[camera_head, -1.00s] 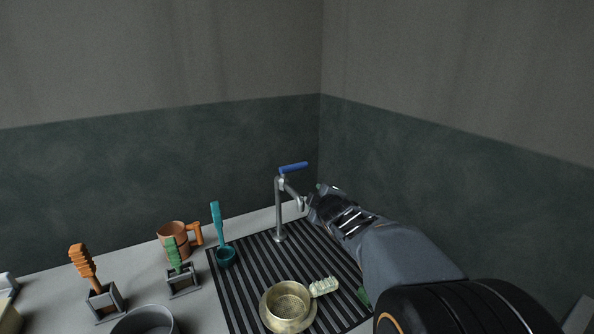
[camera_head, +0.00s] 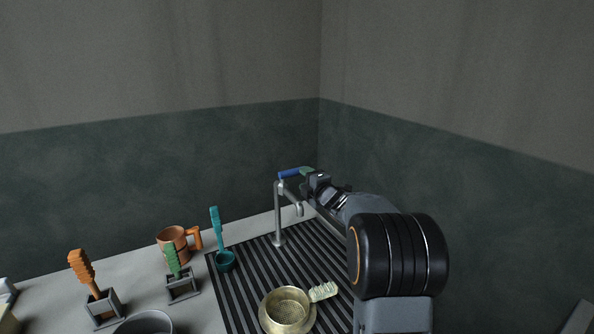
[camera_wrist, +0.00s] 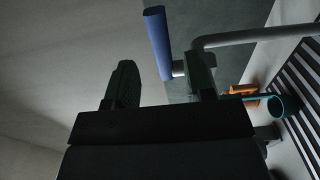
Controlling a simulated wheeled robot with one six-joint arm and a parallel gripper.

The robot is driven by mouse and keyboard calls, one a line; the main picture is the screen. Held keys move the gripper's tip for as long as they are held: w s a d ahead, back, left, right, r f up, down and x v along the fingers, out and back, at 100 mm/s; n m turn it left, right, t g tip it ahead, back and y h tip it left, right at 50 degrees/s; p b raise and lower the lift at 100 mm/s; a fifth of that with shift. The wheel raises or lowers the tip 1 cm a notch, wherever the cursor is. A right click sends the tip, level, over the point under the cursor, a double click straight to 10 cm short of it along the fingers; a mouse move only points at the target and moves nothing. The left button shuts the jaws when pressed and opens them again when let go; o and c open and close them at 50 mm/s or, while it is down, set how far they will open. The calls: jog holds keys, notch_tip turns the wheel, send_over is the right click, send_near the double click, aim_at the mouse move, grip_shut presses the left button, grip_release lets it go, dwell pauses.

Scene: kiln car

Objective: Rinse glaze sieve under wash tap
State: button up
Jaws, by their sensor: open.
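The glaze sieve (camera_head: 285,307) is a pale brass bowl with a mesh bottom and a ribbed cream handle pointing right. It sits upright on the black slatted drainer (camera_head: 240,290), in front of the tap. The wash tap (camera_head: 279,222) is a grey post with a bent spout and a blue lever (camera_head: 289,174) on top. My gripper (camera_head: 308,172) is open and empty at the lever's right end. In the wrist view, the blue lever (camera_wrist: 157,42) appears between my two fingers (camera_wrist: 162,82), nearer the right one. I cannot tell whether they touch. No water stream is visible.
A grey bowl (camera_head: 145,324) is at the front edge. Walls close the corner behind the tap.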

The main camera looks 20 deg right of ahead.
aim_at(298, 173)
jog(key=w, duration=0.2)
jog(key=w+p, duration=0.1)
jog(key=w, duration=0.3)
jog(key=shift+w+a, duration=0.2)
jog(key=shift+a, duration=0.2)
jog(key=shift+c, duration=0.5)
grip_shut()
